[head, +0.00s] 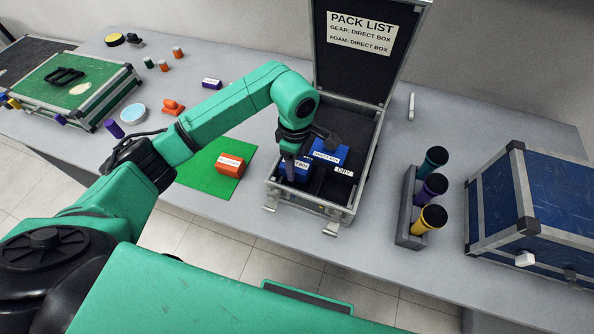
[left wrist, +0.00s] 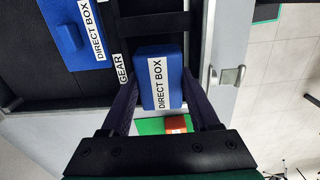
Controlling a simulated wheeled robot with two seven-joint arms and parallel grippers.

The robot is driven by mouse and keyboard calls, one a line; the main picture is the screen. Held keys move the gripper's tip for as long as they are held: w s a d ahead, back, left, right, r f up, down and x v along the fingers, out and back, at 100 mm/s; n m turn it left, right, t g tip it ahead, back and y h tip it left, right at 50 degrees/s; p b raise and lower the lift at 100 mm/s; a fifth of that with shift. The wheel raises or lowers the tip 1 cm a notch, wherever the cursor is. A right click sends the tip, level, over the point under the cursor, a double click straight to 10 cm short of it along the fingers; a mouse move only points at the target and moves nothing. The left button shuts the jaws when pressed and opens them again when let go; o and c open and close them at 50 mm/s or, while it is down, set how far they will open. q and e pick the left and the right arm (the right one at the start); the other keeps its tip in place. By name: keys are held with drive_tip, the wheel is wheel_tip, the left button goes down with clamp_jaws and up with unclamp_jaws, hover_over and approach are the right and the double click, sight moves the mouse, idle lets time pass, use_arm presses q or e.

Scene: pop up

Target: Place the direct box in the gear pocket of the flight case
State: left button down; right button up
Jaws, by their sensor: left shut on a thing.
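The open flight case (head: 352,190) stands on the table with its lid raised. The lid bears a pack list (head: 360,32) reading "GEAR: DIRECT BOX, FOAM: DIRECT BOX". One blue direct box (head: 328,152) lies in the case's black interior; it also shows at upper left in the left wrist view (left wrist: 72,28). My left gripper (head: 291,164) is shut on a second blue direct box (head: 301,171), at the case's front left. In the left wrist view this box (left wrist: 160,78) sits between the fingers, beside the "GEAR" label (left wrist: 122,68). Whether it touches the pocket floor is unclear.
An orange labelled box (head: 230,165) lies on a green mat (head: 205,170) left of the case. A rack (head: 406,215) with three coloured tubes and a closed blue case (head: 530,200) stand right. A green case (head: 75,90) and several small items lie left.

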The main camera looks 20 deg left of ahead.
use_arm(q)
wheel_tip(320, 180, down, 5)
drive_tip(key=shift+p, duration=0.35)
drive_tip(key=shift+f, duration=0.1)
drive_tip(key=c, duration=0.5)
unclamp_jaws()
drive_tip(key=shift+f, duration=0.15)
drive_tip(key=shift+c, duration=0.2)
drive_tip(key=shift+o, duration=0.6)
